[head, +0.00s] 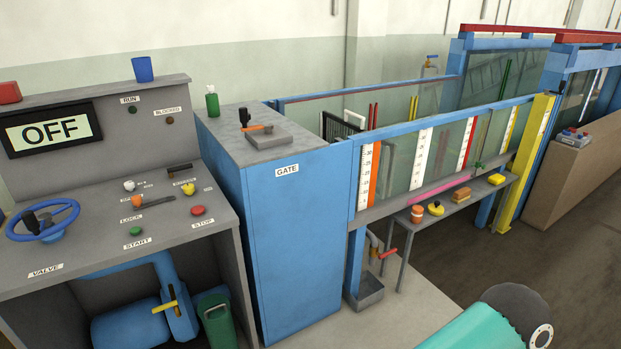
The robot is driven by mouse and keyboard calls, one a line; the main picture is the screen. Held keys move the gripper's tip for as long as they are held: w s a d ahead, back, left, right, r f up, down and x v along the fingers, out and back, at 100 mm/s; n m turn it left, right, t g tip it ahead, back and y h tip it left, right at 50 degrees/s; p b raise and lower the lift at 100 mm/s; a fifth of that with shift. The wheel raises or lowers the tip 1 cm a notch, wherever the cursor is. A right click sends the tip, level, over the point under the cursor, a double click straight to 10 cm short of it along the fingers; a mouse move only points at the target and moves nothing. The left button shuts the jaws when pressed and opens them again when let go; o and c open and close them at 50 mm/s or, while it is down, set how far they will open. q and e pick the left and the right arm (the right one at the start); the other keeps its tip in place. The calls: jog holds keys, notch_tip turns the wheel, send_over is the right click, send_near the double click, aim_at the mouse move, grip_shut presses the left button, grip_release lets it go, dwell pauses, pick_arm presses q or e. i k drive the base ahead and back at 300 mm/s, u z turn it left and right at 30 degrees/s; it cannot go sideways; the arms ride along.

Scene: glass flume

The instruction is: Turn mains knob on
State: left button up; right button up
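The grey control desk (75,200) stands at the left with a display (52,130) reading OFF. A small white knob (129,185) sits on the desk top, with a small label beside it that I cannot read clearly. A yellow knob (188,189) is to its right. No label reading mains is legible, so I cannot tell for sure which is the mains knob. Neither of my grippers shows in the head view.
Near the knobs are a black lever (157,201), a red stop button (198,210), a green start button (135,231) and a blue valve wheel (43,222). A blue cup (142,69) stands on the desk's top ledge. The blue gate cabinet (293,240) is to the right.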

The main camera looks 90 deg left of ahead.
aim_at(189, 189)
jog(key=z, duration=0.25)
jog(key=i, duration=0.65)
jog(key=u, duration=2.2)
jog(key=i, duration=0.35)
jog(key=u, duration=2.2)
jog(key=k, duration=0.4)
jog(key=u, duration=0.65)
jog(key=i, duration=1.45)
jog(key=z, duration=0.45)
